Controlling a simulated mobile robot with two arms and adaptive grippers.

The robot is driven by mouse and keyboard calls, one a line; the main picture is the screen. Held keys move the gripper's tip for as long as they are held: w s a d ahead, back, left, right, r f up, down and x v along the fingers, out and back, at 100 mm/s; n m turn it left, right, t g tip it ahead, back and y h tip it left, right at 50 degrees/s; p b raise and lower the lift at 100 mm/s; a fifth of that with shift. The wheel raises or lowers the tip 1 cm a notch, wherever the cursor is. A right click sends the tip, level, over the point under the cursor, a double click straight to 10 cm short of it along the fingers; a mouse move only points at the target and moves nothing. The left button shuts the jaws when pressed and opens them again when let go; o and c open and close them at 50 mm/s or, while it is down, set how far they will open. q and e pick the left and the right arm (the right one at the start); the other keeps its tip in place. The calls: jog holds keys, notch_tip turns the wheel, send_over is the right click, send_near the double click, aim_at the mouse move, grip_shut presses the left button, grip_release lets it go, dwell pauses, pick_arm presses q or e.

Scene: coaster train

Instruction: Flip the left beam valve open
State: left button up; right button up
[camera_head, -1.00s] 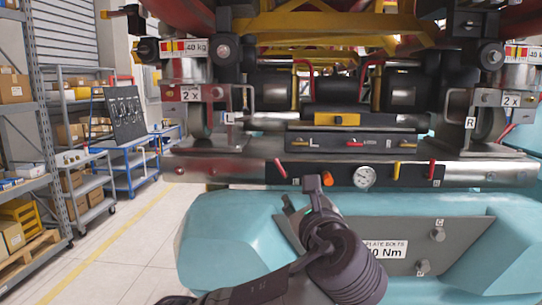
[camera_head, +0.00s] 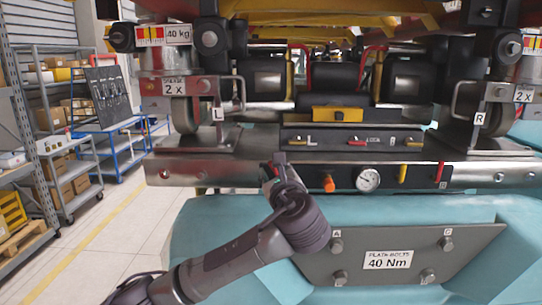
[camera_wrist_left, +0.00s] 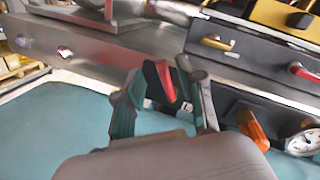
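A red valve lever (camera_wrist_left: 166,82) on the left of the beam's lower black panel shows between my left gripper's fingers in the left wrist view. In the head view only a bit of its red (camera_head: 276,171) shows beside the fingertips. My left gripper (camera_head: 279,161) is at the panel; in the wrist view its two fingers (camera_wrist_left: 163,98) stand apart, one on each side of the lever. I cannot tell whether either finger touches it. The lever's lower end and pivot are hidden. My right gripper is not in view.
An orange knob (camera_head: 329,183) and a round gauge (camera_head: 368,180) sit just right of the lever. A yellow lever (camera_head: 403,173) and another red lever (camera_head: 441,173) are farther right. Above is a panel (camera_head: 330,138) with small levers. A bolted plate (camera_head: 440,262) lies below.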

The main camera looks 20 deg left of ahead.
aim_at(276, 169)
pick_arm(q)
jog(key=shift+p+x, duration=0.5)
jog(key=shift+x, duration=0.75)
jog(key=shift+w+r, duration=0.1)
jog(key=shift+w+a, duration=0.1)
jog(key=shift+w, duration=0.05)
grip_shut()
